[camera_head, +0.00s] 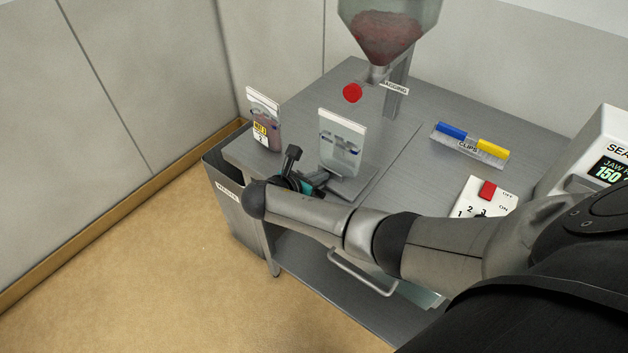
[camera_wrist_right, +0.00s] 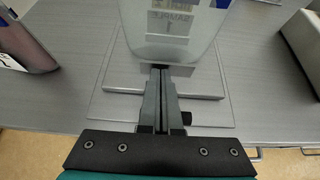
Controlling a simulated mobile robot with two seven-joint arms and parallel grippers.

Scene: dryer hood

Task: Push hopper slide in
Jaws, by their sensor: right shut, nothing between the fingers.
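The hopper (camera_head: 385,38) stands at the top of the head view, a clear funnel holding reddish granules. A round red knob (camera_head: 352,93) sits beside its outlet, apparently the slide's handle; how far the slide sticks out is hard to tell. My right gripper (camera_head: 322,181) is low at the table's front left, well below and apart from the knob, and partly hidden by my arm. In the right wrist view its fingers (camera_wrist_right: 161,75) are together and empty, pointing at the lower edge of a clear bag (camera_wrist_right: 172,30). I cannot tell whether they touch it. My left gripper is not in view.
The clear bag (camera_head: 342,145) stands upright below the hopper. A filled, labelled bag (camera_head: 264,122) stands left of it. A clips tray (camera_head: 470,146), switch box (camera_head: 484,196) and sealer (camera_head: 594,150) are to the right. A grey bin (camera_head: 232,205) is at the table's left end.

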